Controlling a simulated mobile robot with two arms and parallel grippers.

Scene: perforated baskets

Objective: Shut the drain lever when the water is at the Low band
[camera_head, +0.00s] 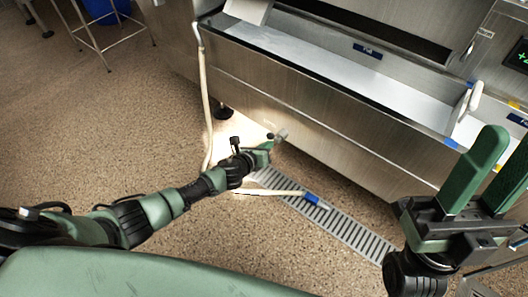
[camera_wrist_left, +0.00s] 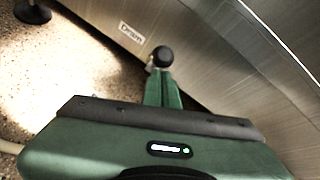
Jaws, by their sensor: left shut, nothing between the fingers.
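In the left wrist view, a black ball knob (camera_wrist_left: 162,57), apparently the drain lever's end, sits just past my left fingertips beside a white "Drain" label (camera_wrist_left: 131,33) on the steel wall. The lever's arm is mostly hidden behind my fingers. My left gripper (camera_wrist_left: 162,85) is shut and empty, at or nearly at the knob; I cannot tell whether they touch. In the head view, my left gripper (camera_head: 268,148) is low before the steel tank (camera_head: 310,115). My right gripper (camera_head: 492,165) is open and empty at the right. The water level and Low band cannot be made out.
A blue label (camera_head: 367,50) marks the tank's inner back wall. A pale hose (camera_head: 205,95) hangs down its left corner to a blue-ended piece (camera_head: 318,201) over a floor grate (camera_head: 345,228). A green-lit display (camera_head: 521,57) is at upper right.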

